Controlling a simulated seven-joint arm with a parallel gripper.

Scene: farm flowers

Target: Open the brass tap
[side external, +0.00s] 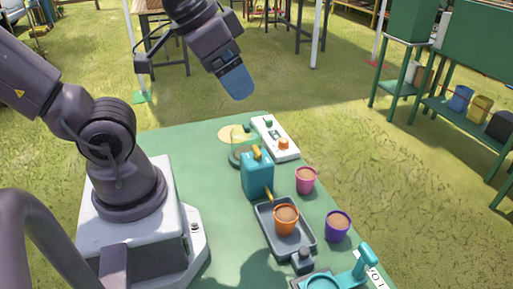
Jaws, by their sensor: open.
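A teal box-shaped tank (257,176) stands on the green table. A small brass tap (267,195) shows low on its front side, above the grey tray. Another brass-coloured piece (257,153) sits at the top of the tank. I cannot tell the tap's handle position, and no water shows. An orange pot (285,220) with brown filling stands in the tray (305,239), just in front of the tap. My gripper (238,88), with blue fingers, is high above and behind the tank, apart from everything. It is open and seen edge-on, with nothing visible in it.
A pink pot (306,180) and a purple pot (338,226) stand right of the tank and tray. A white panel with controls (275,137) lies behind. A teal device (345,275) stands at the front.

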